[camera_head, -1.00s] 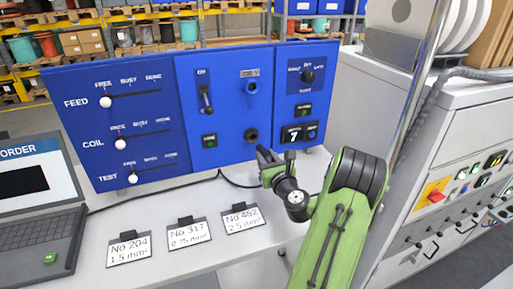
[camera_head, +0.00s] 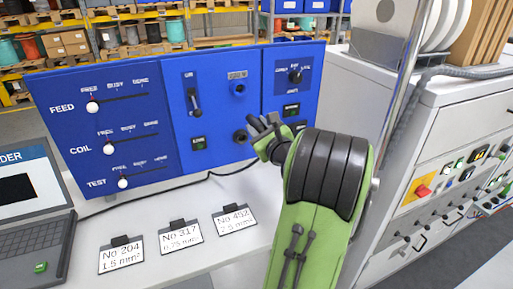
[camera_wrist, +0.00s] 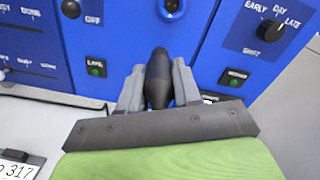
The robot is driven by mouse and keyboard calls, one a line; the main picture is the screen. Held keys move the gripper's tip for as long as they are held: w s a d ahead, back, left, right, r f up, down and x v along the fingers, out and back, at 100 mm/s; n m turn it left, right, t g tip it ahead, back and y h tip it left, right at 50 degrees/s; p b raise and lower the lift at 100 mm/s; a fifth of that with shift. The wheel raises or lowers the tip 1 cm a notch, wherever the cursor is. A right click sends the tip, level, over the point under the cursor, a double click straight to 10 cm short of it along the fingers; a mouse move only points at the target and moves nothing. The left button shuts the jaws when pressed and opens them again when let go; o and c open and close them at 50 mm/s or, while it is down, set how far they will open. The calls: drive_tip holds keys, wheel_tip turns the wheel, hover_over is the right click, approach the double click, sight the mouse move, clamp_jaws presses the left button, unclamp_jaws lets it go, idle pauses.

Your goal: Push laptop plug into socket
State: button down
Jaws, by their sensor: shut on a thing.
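My gripper (camera_wrist: 158,85) is shut on a black plug (camera_wrist: 158,75), whose rounded body lies between the two grey fingers and points at the blue panel. The laptop (camera_head: 35,215) stands at the left.
The blue panel (camera_head: 160,165) carries sliders, a lever (camera_head: 194,102), a knob (camera_head: 295,75) and green buttons. A black cable (camera_head: 150,190) runs along the white bench. Label cards (camera_head: 181,236) lie in front. A metal post (camera_head: 400,110) and grey cabinet (camera_head: 465,120) stand right.

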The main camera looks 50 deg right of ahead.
drive_tip(key=shift+n+h, duration=0.3)
drive_tip(key=shift+n, duration=0.1)
drive_tip(key=r, duration=0.3)
drive_tip(key=s+r, duration=0.1)
drive_tip(key=r, duration=0.1)
drive_tip(key=shift+a+r, duration=0.1)
drive_tip(key=shift+a, duration=0.05)
drive_tip(key=shift+r+p, duration=0.2)
drive_tip(key=shift+p, duration=0.1)
drive_tip(key=p+x, duration=0.2)
drive_tip(key=x, duration=0.3)
drive_tip(key=shift+w+d+p, duration=0.25)
drive_tip(key=shift+d+p, duration=0.05)
drive_tip(key=shift+p, duration=0.05)
drive_tip(key=shift+p+x, duration=0.45)
drive_tip(key=shift+x, duration=0.55)
drive_tip(key=shift+f, duration=0.25)
drive_tip(key=shift+w+d+r+p, duration=0.1)
drive_tip(key=shift+w+p, duration=0.15)
drive_tip(key=shift+p, duration=0.2)
drive_tip(key=shift+p+x, duration=0.85)
drive_tip(key=shift+x, duration=0.6)
drive_tip(key=c, duration=0.7)
unclamp_jaws()
drive_tip(key=shift+d, duration=0.1)
